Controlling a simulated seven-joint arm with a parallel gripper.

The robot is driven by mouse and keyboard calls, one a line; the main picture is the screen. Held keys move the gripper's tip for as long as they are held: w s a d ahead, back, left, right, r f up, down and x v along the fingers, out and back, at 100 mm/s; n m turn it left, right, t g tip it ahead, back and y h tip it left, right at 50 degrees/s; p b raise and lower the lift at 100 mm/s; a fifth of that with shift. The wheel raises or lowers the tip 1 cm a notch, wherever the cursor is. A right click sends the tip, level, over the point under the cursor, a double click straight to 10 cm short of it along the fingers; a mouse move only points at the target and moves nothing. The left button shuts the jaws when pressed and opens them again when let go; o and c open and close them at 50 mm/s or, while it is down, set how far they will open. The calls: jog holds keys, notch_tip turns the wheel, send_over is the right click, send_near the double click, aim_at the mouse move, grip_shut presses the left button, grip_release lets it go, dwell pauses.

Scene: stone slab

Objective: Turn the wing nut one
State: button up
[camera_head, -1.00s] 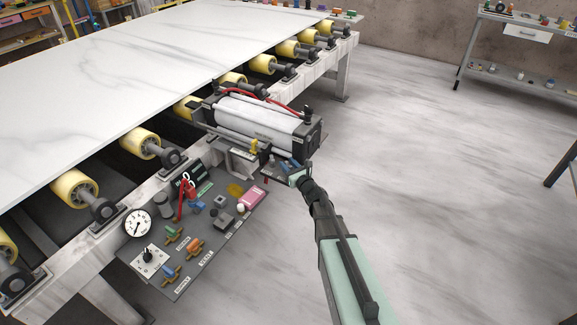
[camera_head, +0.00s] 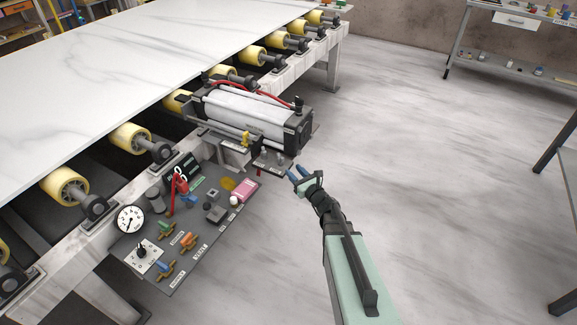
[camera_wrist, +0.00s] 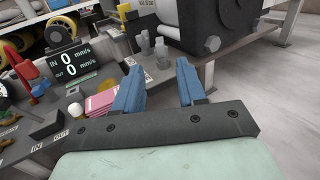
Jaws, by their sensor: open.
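My gripper (camera_head: 303,178) has blue fingers, apart with nothing between them. It hangs in the air just right of a small dark bracket plate (camera_head: 268,166) below the roller unit. In the wrist view my gripper (camera_wrist: 160,76) points toward that unit. Two small grey upright fittings (camera_wrist: 146,42) stand on the plate beyond the fingertips, apart from them. On the control panel (camera_head: 215,235) are small fittings with a green handle (camera_head: 164,228), an orange handle (camera_head: 189,240) and a blue handle (camera_head: 165,265). I cannot tell which part is wing nut one.
The roller unit (camera_head: 245,115) stands beside the white stone slab (camera_head: 130,75). The panel also bears a dial gauge (camera_head: 130,218), a red-handled part (camera_head: 180,183), a pink block (camera_head: 243,190) and a display (camera_wrist: 68,60).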

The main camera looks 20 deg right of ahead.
jog(key=shift+v, duration=1.4)
